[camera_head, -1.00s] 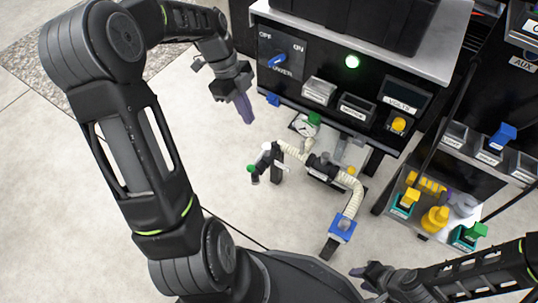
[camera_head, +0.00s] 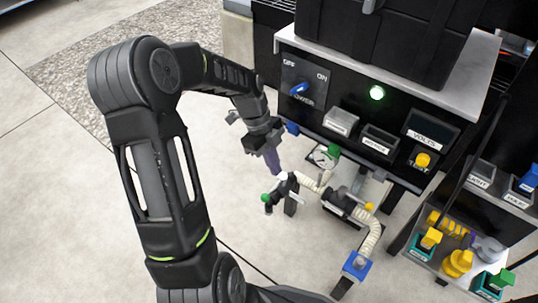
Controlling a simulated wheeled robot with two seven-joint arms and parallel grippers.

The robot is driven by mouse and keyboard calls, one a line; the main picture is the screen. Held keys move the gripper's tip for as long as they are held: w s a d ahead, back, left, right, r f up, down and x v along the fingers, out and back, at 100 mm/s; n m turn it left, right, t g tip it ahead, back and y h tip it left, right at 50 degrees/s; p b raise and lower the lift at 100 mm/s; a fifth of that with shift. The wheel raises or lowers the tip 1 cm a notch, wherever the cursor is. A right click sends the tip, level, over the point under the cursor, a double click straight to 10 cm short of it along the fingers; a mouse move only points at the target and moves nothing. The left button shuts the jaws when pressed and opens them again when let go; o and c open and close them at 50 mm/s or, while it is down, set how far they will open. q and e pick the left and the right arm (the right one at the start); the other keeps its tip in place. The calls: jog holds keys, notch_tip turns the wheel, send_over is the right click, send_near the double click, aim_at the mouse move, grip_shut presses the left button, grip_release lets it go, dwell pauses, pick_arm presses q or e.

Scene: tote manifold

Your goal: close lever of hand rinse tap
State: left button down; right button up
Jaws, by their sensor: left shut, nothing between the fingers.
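A small black tap with a white top part and a green end (camera_head: 280,192) stands on a post below the front of the black cabinet, in the middle of the head view. I take it for the hand rinse tap; no label is readable on it. Which part is its lever, and how it is turned, is too small to tell. My left gripper (camera_head: 272,163), with purple fingers, is shut and empty. Its tips point down just above the tap's white top in the picture; I cannot tell whether they touch. My right gripper is not in view.
A ribbed beige hose (camera_head: 372,240) runs beside the tap to a blue fitting (camera_head: 356,265). A gauge with a green top (camera_head: 326,155) is close by.

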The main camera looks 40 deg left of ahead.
aim_at(274, 187)
pick_arm(q)
notch_tip(274, 187, down, 12)
jog(key=b, duration=0.5)
jog(key=shift+r+b, duration=0.2)
jog(key=shift+b, duration=0.1)
jog(key=shift+m, duration=0.3)
jog(key=shift+a+m, duration=0.15)
jog(key=shift+m, duration=0.15)
jog(key=shift+s+p, duration=0.1)
jog(key=shift+p, duration=0.2)
